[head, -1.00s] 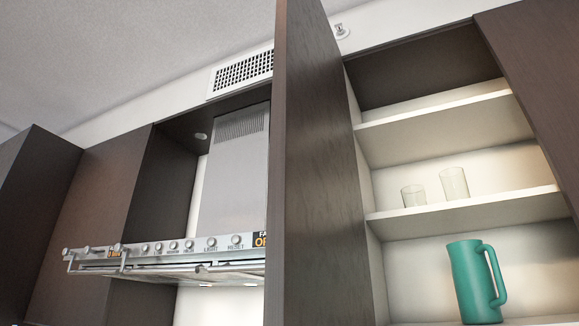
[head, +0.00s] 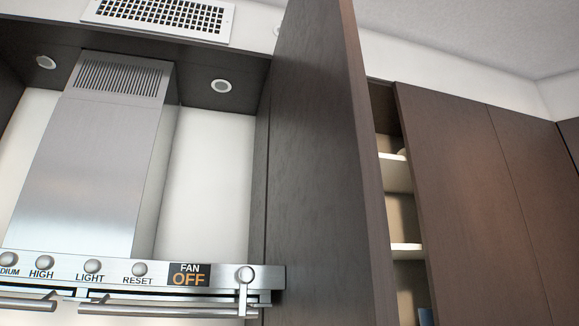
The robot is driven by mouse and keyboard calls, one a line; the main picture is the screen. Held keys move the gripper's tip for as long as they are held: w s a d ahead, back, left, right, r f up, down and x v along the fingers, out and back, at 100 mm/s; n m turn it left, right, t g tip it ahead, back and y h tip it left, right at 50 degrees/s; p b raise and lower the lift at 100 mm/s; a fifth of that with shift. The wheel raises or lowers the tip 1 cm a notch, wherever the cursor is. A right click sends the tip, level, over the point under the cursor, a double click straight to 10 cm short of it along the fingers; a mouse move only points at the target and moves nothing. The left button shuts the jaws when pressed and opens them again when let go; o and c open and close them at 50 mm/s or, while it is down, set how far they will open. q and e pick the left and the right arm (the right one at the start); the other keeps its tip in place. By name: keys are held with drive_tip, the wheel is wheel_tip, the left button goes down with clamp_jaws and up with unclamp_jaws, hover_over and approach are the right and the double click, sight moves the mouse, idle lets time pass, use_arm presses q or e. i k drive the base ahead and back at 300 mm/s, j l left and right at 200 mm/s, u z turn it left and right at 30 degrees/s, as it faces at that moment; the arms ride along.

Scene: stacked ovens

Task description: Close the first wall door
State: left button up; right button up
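A dark brown wall door (head: 322,160) stands swung open in the middle of the head view, seen at a steep angle. Behind its right edge is a narrow strip of the open wall cabinet, with pale shelves (head: 396,172). Most of the cabinet inside is hidden by the open door. Neither of my grippers is in view.
A steel range hood (head: 95,160) fills the left, with a row of knobs and a "FAN OFF" display (head: 188,274). A shut dark cabinet door (head: 465,190) is at the right. A white vent grille (head: 160,18) is above.

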sight(327, 222)
drive_tip(key=k+j+z, duration=0.2)
drive_tip(key=z, duration=0.15)
drive_tip(key=k+j+z, duration=0.35)
drive_tip(key=i, duration=0.05)
